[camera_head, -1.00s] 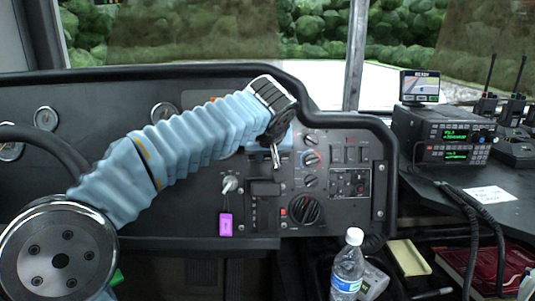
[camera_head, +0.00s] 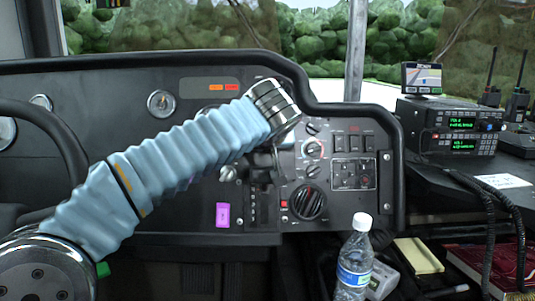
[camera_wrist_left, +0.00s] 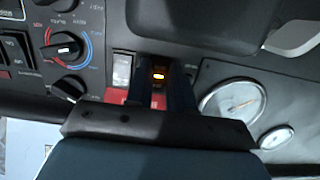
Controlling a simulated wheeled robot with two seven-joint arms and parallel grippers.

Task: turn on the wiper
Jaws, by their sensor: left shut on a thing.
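My left arm comes in from the left in the head view, its wrist over the dashboard control panel (camera_head: 347,196). The wrist mostly hides its gripper there. In the left wrist view my left gripper (camera_wrist_left: 157,88) has its dark fingers close together at the panel, shut on a small control whose shape they hide. A small orange light (camera_wrist_left: 158,76) glows between them. A rocker switch (camera_wrist_left: 122,70) sits just left of the fingers. Thin dark wiper arms (camera_head: 246,27) slant across the windshield. My right gripper is not in view.
A red-and-blue ringed knob (camera_wrist_left: 63,47) is left of the gripper, and a gauge (camera_wrist_left: 232,102) is right. The head view shows a purple tag (camera_head: 222,215), a large black knob (camera_head: 308,202), a water bottle (camera_head: 354,262) and a radio (camera_head: 462,133).

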